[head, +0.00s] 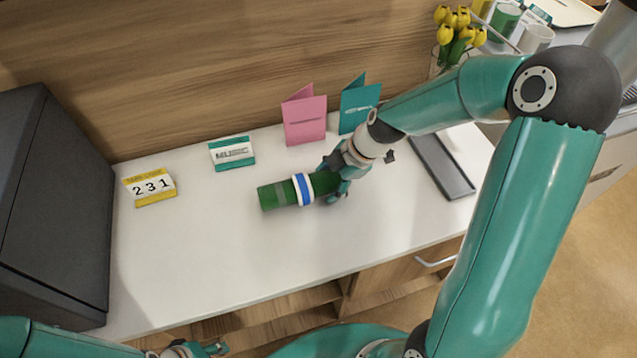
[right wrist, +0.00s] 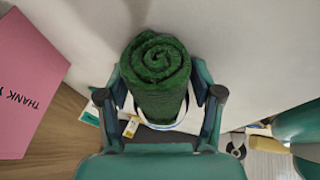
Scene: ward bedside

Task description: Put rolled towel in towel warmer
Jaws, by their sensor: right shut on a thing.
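The rolled towel (head: 277,195) is dark green with a white and blue band around it. My right gripper (head: 335,186) is shut on one end of it, above the white counter. In the right wrist view the towel's spiral end (right wrist: 157,62) shows between the fingers (right wrist: 160,105). A large dark grey box (head: 62,200) stands at the counter's left end, apart from the towel; it looks like the towel warmer, but its opening is not clear from here. My left gripper (head: 205,350) is at the bottom left edge, partly cut off, and its jaws are unclear.
A dark flat tray (head: 442,165) lies right. The counter between box and towel is mostly clear.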

